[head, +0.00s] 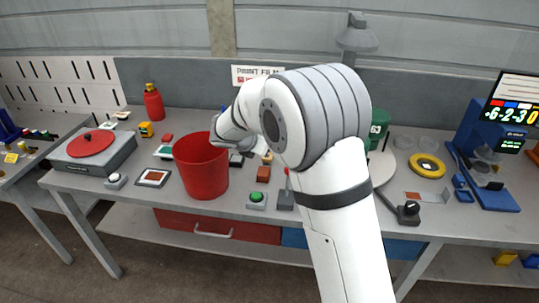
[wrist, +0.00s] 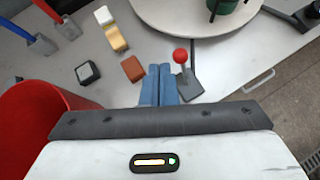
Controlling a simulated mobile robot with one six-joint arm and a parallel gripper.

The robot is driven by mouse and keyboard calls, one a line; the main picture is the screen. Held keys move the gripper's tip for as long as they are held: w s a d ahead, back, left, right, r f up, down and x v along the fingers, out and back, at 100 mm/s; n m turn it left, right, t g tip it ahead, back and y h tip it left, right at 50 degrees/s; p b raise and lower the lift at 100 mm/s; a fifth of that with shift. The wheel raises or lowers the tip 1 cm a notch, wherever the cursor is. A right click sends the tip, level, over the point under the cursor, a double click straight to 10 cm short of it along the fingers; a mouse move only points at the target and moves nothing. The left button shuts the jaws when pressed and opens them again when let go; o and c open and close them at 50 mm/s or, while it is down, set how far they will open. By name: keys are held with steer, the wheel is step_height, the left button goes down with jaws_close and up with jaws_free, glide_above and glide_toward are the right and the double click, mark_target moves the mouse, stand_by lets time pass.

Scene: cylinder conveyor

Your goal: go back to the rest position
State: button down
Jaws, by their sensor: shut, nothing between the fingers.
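My gripper (wrist: 158,85) shows in the wrist view with its two blue fingers closed together and nothing between them. It is over the grey table, between the red bin and a small lever with a red ball knob (wrist: 181,57). In the head view my white arm reaches over the table and hides the gripper's fingers. The lever's base (wrist: 188,88) is just right of the fingers in the wrist view. A reddish-brown block (wrist: 132,69) lies just beyond the fingertips to the left.
The red bin (head: 201,172) stands left of my arm. A yellow ring (head: 427,165) and a blue stand (head: 478,170) are at the right. A round platform (wrist: 195,15) is ahead.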

steer(key=shift+r, duration=0.1)
steer(key=s+d+r+m+g+y, duration=0.1)
steer(key=s+d+r+m+g, duration=0.15)
steer(key=s+d+m, duration=0.55)
steer(key=s+d+r+m+g+y, duration=0.1)
steer(key=s+d+r+m, duration=0.4)
steer(key=s, duration=0.4)
steer(key=s+f+m+y, duration=0.1)
steer(key=s+m+y, duration=0.1)
steer(key=s+m, duration=0.5)
steer(key=s+d+f+m+g+y, duration=0.1)
steer(key=s+m, duration=0.7)
steer(key=s, duration=0.4)
steer(key=shift+s+f+y+b, duration=0.3)
steer(key=shift+f+y+b, duration=0.05)
steer(key=shift+y+b, duration=0.1)
steer(key=c, duration=2.1)
jaws_free()
